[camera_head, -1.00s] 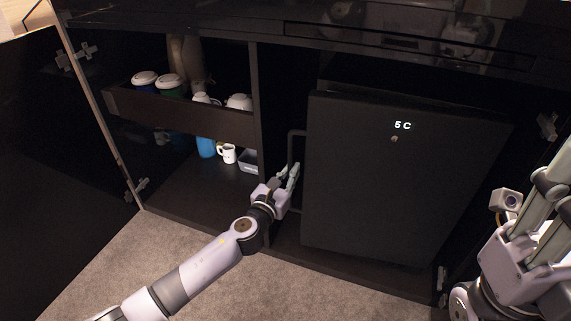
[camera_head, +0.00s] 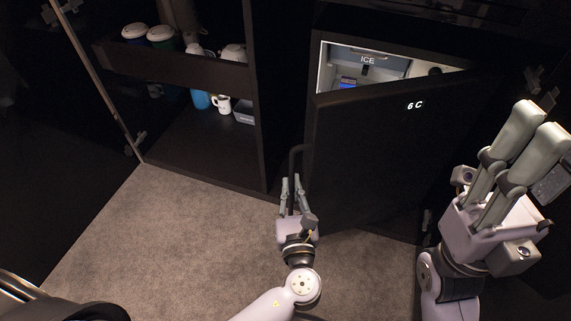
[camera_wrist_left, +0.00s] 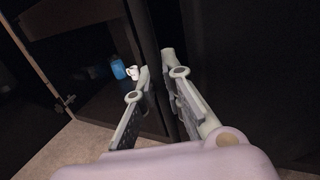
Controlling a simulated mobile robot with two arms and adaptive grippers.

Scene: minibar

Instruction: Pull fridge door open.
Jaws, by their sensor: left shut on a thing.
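The black fridge door (camera_head: 385,160) is partly open, swung out toward me, with a lit "6 C" readout near its top. The fridge's bright inside (camera_head: 345,65) shows above the door's top edge, with an "ICE" compartment (camera_head: 368,58). The dark bar handle (camera_head: 293,158) runs along the door's left edge. My left gripper (camera_head: 291,183) is shut on the handle's lower part; in the left wrist view its fingers (camera_wrist_left: 158,78) stand either side of a dark bar.
An open cabinet at left has a drawer (camera_head: 175,62) with lidded cups (camera_head: 160,34). Below stand a blue cup (camera_head: 200,99), a white mug (camera_head: 222,104) and a grey box (camera_head: 243,112). Carpet (camera_head: 170,225) in front is clear.

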